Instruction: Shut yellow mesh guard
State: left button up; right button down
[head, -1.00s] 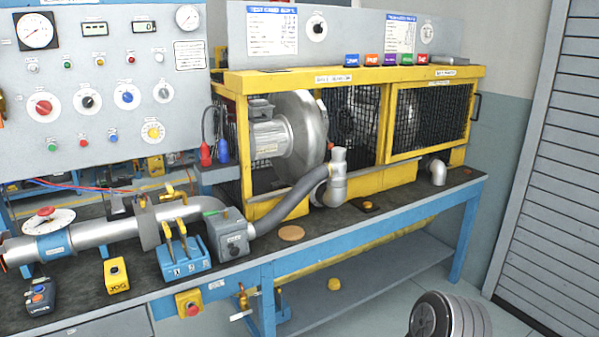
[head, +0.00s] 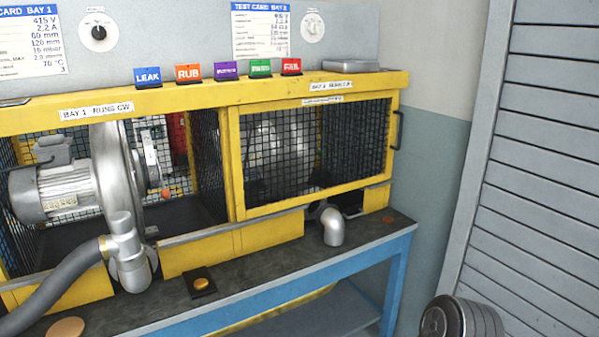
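The yellow-framed mesh guard (head: 310,150) covers the front of the right-hand bay, with black wire mesh inside its frame. A dark handle (head: 397,130) shows at its right end. The front of the left-hand bay is open, and the silver blower (head: 62,190) inside it shows with no mesh before it. A yellow top rail (head: 180,97) runs above both bays. Whether the guard slides or hinges I cannot tell. Neither of my grippers is in view.
A silver elbow pipe (head: 332,226) sticks out below the guard. A grey hose (head: 60,285) joins the blower's outlet at the left. Colored tags (head: 218,70) stand on the top rail. A grey slatted shutter (head: 535,170) is at the right. The bench front has some bare surface.

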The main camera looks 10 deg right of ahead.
aim_at(233, 111)
jog(key=i+l, duration=0.2)
jog(key=l, duration=0.2)
jog(key=i+l, duration=0.2)
jog(key=l, duration=0.15)
jog(key=i+l, duration=0.15)
jog(key=l, duration=0.25)
jog(key=i+l, duration=0.2)
jog(key=l, duration=0.15)
jog(key=i+l, duration=0.2)
jog(key=l, duration=0.2)
jog(key=i+l, duration=0.2)
jog(key=l, duration=0.2)
